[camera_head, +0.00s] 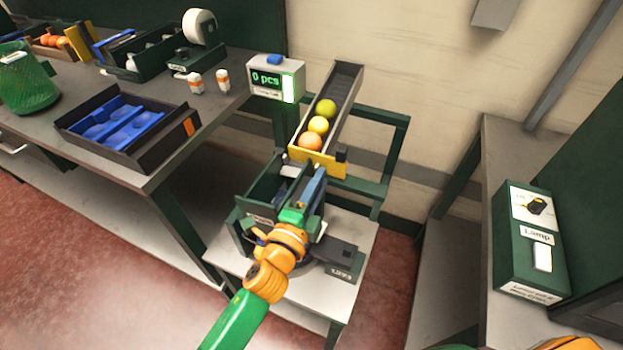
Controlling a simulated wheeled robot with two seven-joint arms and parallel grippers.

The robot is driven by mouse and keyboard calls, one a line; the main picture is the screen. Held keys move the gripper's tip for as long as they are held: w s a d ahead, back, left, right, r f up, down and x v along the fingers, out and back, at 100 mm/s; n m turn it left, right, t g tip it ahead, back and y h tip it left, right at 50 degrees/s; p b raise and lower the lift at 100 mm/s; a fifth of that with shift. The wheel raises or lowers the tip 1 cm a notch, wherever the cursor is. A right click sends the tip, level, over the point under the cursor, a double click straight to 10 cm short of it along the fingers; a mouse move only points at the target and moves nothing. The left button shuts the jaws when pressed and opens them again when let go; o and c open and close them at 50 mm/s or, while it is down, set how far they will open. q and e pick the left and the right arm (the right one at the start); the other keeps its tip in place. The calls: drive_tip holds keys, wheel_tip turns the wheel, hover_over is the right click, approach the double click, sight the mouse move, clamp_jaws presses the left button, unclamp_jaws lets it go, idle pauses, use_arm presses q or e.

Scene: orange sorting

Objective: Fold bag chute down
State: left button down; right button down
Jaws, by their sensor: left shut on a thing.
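My left arm reaches in from the bottom to a small table. Its gripper (306,189) is shut at the upper right edge of a dark green open-topped box, which I take to be the bag chute (262,197). The chute stands on the small table below the ramp's lower end. The gripper and wrist hide the chute's right side and the exact point of contact. My right gripper is out of view.
A sloping ramp (345,88) holds several fruits behind a yellow end plate (318,166). A counter box (276,78) reads "0 pcs". A lamp switch box (521,262) is at right, a blue-lined tray (82,112) at left.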

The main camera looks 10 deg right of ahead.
use_arm(q)
drive_tip(key=shift+s+d+f+m+b, duration=0.25)
drive_tip(key=shift+f+m+b, duration=0.25)
drive_tip(key=shift+f, duration=0.2)
drive_tip(key=shift+s+d+f+m+b, duration=0.1)
drive_tip(key=shift+d+f+m+b, duration=0.15)
drive_tip(key=shift+f+m+b, duration=0.3)
drive_tip(key=shift+f, duration=0.2)
drive_tip(key=c, duration=0.8)
unclamp_jaws()
drive_tip(key=shift+w, duration=0.1)
drive_tip(key=shift+o, duration=0.2)
drive_tip(key=v, duration=0.7)
drive_tip(key=shift+p, duration=0.35)
